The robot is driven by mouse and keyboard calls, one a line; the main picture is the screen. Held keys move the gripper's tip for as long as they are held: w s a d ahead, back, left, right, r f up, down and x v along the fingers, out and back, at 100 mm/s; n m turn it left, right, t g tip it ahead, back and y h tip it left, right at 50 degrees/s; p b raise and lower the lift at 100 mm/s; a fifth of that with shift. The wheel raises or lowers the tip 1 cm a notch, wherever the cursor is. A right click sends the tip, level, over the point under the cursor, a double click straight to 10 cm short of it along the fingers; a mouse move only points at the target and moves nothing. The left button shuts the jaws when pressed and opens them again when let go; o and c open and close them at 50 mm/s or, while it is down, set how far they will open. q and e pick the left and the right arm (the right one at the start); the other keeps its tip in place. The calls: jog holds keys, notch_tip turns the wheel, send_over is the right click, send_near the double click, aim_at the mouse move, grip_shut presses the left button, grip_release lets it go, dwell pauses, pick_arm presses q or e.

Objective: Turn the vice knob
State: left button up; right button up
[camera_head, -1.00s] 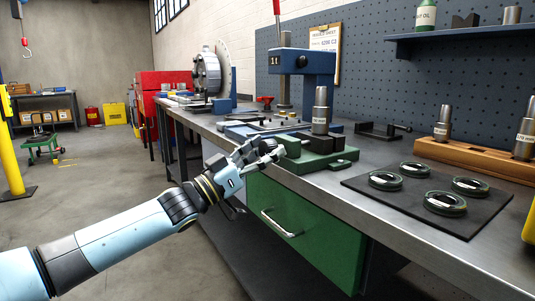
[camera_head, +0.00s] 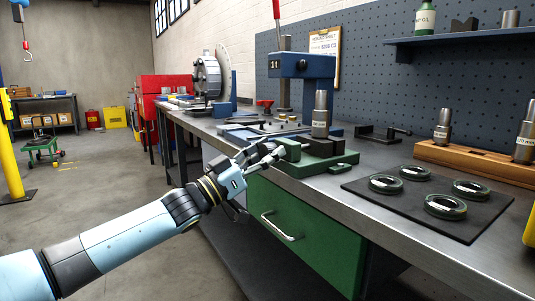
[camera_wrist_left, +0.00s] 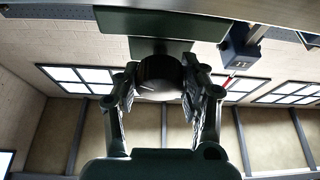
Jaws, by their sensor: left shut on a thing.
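The green vice (camera_head: 318,165) sits at the front edge of the steel bench, and a metal cylinder (camera_head: 320,112) stands upright on it. My left gripper (camera_head: 270,154) is at the vice's front left side and is shut on the vice knob. In the left wrist view the dark round knob (camera_wrist_left: 159,76) sits between the two fingers of my left gripper (camera_wrist_left: 163,90), in front of the green vice body (camera_wrist_left: 150,22). In the head view the knob is mostly hidden by the fingers. My right gripper is not in view.
A black mat (camera_head: 408,222) with several green-edged rings lies to the right. A wooden block (camera_head: 470,160) holds metal cylinders. A blue press (camera_head: 302,66) stands behind the vice. A green drawer (camera_head: 300,230) with a handle is under the bench, below my gripper.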

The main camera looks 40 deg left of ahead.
pick_arm(q)
jog(key=shift+m, duration=0.4)
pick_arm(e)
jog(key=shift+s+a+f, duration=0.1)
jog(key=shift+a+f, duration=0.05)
pick_arm(q)
jog(key=m+h+b, duration=0.1)
jog(key=m, duration=0.1)
jog(key=shift+f+m+g+h, duration=0.1)
jog(key=shift+m+g+h, duration=0.3)
jog(key=m+g+h, duration=0.1)
jog(key=m, duration=0.2)
jog(key=m+g+h, duration=0.1)
jog(key=m, duration=0.2)
jog(key=shift+h+b, duration=0.4)
jog(key=shift+m+g, duration=0.6)
jog(key=shift+m, duration=0.6)
jog(key=shift+m+g+h, duration=0.3)
jog(key=shift+m, duration=1.2)
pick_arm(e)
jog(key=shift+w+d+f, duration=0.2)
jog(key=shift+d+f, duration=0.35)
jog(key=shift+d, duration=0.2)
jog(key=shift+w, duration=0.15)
